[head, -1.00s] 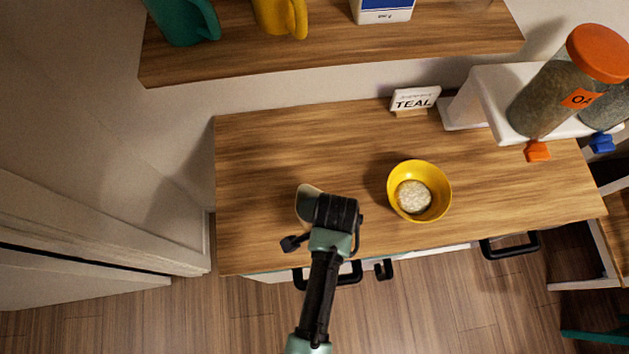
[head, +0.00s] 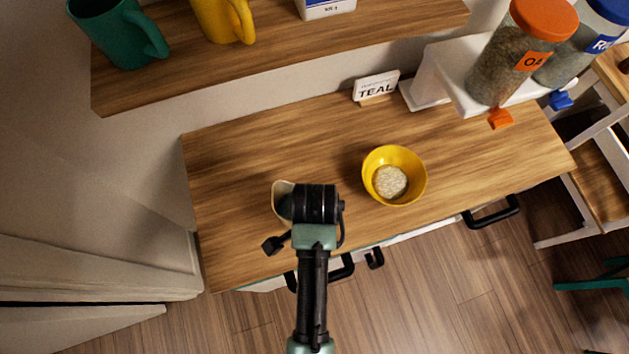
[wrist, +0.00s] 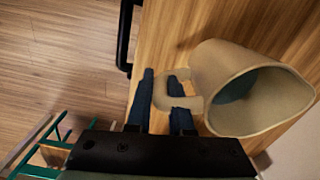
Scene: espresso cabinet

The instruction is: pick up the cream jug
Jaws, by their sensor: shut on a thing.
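The cream jug (wrist: 235,75) shows in the wrist view, with its handle toward my gripper (wrist: 165,90). The two dark fingers are shut on the handle, one on each side of it. In the head view only the cream rim of the jug (head: 281,190) shows; my wrist hides the rest. I cannot tell whether the jug touches the counter (head: 240,160) or is just above it.
A yellow bowl (head: 380,157) with pale grains stands right of my arm. A shelf (head: 270,50) with mugs overhangs the back. The counter's left part is clear.

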